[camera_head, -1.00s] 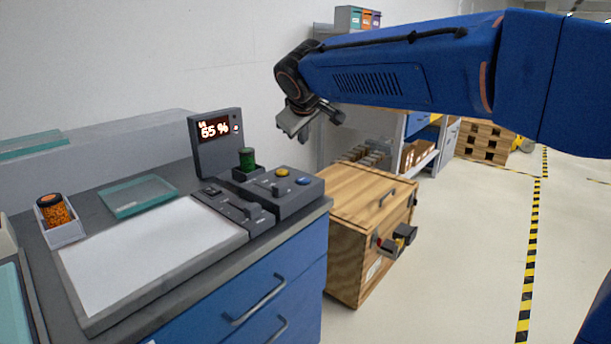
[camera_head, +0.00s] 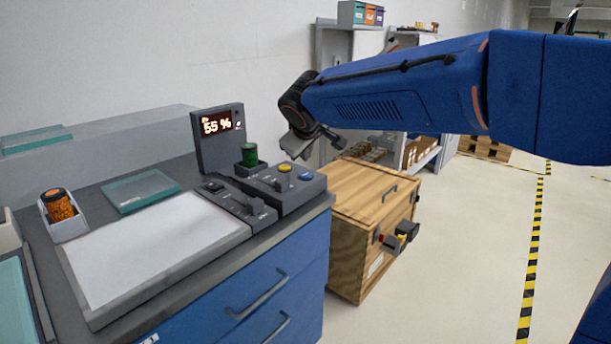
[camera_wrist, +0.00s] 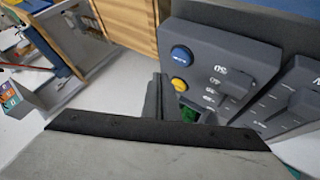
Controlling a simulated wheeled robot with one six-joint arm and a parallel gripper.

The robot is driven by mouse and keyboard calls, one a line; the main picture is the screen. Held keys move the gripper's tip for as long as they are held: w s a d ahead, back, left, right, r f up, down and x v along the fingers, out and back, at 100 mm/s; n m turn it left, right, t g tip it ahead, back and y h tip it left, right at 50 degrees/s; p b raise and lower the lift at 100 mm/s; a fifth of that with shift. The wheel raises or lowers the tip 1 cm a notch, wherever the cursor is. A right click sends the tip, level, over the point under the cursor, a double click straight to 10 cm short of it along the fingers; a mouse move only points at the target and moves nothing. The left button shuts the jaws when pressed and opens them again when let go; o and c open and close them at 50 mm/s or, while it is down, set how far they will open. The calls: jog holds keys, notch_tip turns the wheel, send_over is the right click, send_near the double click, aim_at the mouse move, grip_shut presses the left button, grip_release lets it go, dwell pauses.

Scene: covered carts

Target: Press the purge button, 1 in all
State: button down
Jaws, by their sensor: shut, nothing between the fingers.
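The control panel (camera_head: 290,192) on the workbench carries a yellow button (camera_head: 285,168) and a blue button (camera_head: 305,177). In the wrist view the blue button (camera_wrist: 181,55) and the yellow button (camera_wrist: 179,85) show clearly. I cannot read which one is marked purge. My gripper (camera_head: 297,146) is shut and empty, above and a little behind the buttons, apart from them. In the wrist view its dark fingers (camera_wrist: 157,102) show beside the yellow button.
A display (camera_head: 217,127) reading about 55 % stands behind the panel, with a green jar (camera_head: 249,155) beside it. A lever unit (camera_head: 240,203) lies left of the buttons. A wooden crate (camera_head: 350,220) stands right of the bench.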

aim_at(306, 176)
jog(key=shift+f, duration=1.25)
jog(key=shift+f, duration=0.85)
dwell(1.9)
jog(key=shift+r, duration=0.1)
dwell(0.3)
jog(key=shift+r, duration=0.75)
jog(key=shift+r, duration=0.1)
jog(key=shift+r, duration=2.4)
